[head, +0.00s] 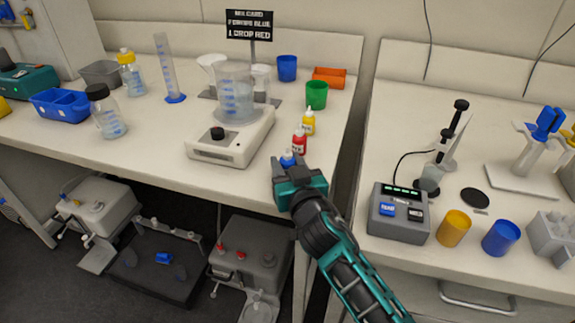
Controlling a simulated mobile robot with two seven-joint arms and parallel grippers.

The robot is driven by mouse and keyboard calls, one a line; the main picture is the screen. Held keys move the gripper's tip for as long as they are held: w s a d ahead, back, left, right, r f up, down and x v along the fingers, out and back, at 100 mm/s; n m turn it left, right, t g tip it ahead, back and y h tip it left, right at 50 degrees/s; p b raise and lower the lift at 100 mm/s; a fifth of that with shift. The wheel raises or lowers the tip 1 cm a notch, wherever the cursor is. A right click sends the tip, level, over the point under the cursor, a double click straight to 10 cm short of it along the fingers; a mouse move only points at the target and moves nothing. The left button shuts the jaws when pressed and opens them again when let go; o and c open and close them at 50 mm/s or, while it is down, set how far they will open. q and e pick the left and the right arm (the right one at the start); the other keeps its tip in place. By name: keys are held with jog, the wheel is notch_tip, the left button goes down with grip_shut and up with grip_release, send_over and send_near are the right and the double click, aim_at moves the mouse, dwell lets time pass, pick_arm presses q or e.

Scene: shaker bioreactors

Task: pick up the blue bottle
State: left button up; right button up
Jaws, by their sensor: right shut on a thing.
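The small blue bottle (287,159) stands near the front edge of the left bench, in front of the red bottle. My right gripper (287,168) is at it and shut on it, hiding most of its body; only its upper part shows. I cannot tell whether its base touches the bench. The red bottle (299,141) and the yellow bottle (308,123) stand in a row behind it. My left gripper is not in view.
A stirrer (230,150) carrying a large beaker (235,95) stands left of the bottles. A gap separates the left bench from the right bench (400,120).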

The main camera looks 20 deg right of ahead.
jog(key=shift+r, duration=0.1)
jog(key=shift+r, duration=0.55)
notch_tip(320, 180, up, 10)
jog(key=p, duration=0.3)
jog(key=shift+r, duration=0.25)
notch_tip(320, 180, up, 8)
jog(key=f, duration=0.1)
jog(key=s+d+f, duration=0.3)
jog(key=s+f, duration=0.8)
jog(key=s, duration=0.1)
jog(key=shift+s+d+f, duration=0.2)
jog(key=shift+s, duration=0.15)
